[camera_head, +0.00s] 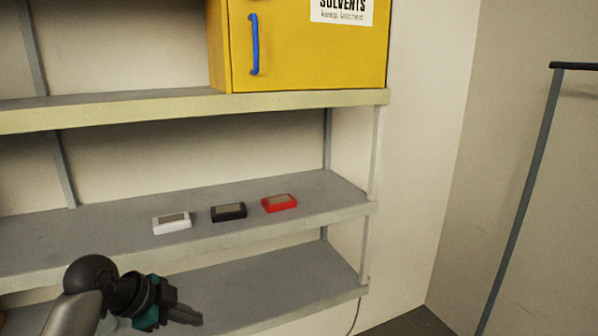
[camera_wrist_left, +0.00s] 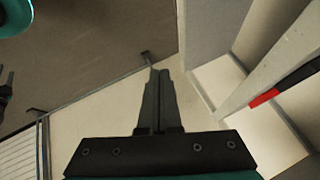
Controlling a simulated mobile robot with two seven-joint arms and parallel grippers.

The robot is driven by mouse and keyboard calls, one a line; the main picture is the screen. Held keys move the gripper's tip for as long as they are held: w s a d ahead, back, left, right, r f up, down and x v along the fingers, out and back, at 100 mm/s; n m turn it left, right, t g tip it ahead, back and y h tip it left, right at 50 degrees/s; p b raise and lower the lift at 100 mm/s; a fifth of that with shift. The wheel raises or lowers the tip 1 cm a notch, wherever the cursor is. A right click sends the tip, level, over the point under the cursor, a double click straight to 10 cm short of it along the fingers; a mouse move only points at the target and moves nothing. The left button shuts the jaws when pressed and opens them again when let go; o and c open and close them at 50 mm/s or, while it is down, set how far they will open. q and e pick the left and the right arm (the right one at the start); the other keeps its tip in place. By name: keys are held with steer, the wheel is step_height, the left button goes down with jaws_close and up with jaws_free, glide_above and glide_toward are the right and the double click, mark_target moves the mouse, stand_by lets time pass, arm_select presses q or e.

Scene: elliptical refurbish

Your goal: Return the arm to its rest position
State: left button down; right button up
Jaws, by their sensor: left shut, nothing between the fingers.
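My left arm comes in from the lower left in the head view. Its gripper (camera_head: 190,315) is shut and empty, in front of the lower shelf. In the left wrist view the gripper (camera_wrist_left: 159,75) shows with its two fingers together and nothing between them.
A white device (camera_head: 172,223), a black device (camera_head: 228,212) and a red device (camera_head: 279,203) sit in a row on the middle shelf (camera_head: 330,195). A yellow cabinet (camera_head: 310,60) with a blue handle (camera_head: 254,45) stands on the upper shelf. A grey pole (camera_head: 522,200) stands at the right.

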arm_select(q)
steer(key=s+d+f+n+g+y, duration=0.15)
steer(key=s+f+n, duration=0.3)
steer(key=s, duration=0.45)
steer(key=s+d+f+n+y, duration=0.1)
steer(key=s+f+n+y, duration=0.3)
steer(key=s, duration=0.6)
steer(key=s+d+f+n+h, duration=0.1)
steer(key=s+d+f+n, duration=0.1)
steer(key=s+n, duration=0.5)
steer(key=s+f+m+g+b, duration=0.1)
steer(key=s+f+b, duration=0.1)
steer(key=f, duration=1.2)
steer(key=s+f+m+g+b, duration=0.1)
steer(key=s+f+b, duration=0.15)
steer(key=f, duration=1.15)
steer(key=s+a+f+b, duration=0.2)
steer(key=s+f+b, duration=0.2)
steer(key=s+f, duration=1)
step_height(320, 180, down, 4)
steer(key=shift+s+a+r+g+b, duration=0.2)
steer(key=shift+s+a+g+b, duration=0.1)
steer(key=shift+a+g, duration=0.15)
arm_select(e)
step_height(320, 180, down, 9)
steer(key=shift+w+d, duration=0.15)
steer(key=shift+d, duration=0.1)
arm_select(q)
steer(key=shift+y, duration=0.25)
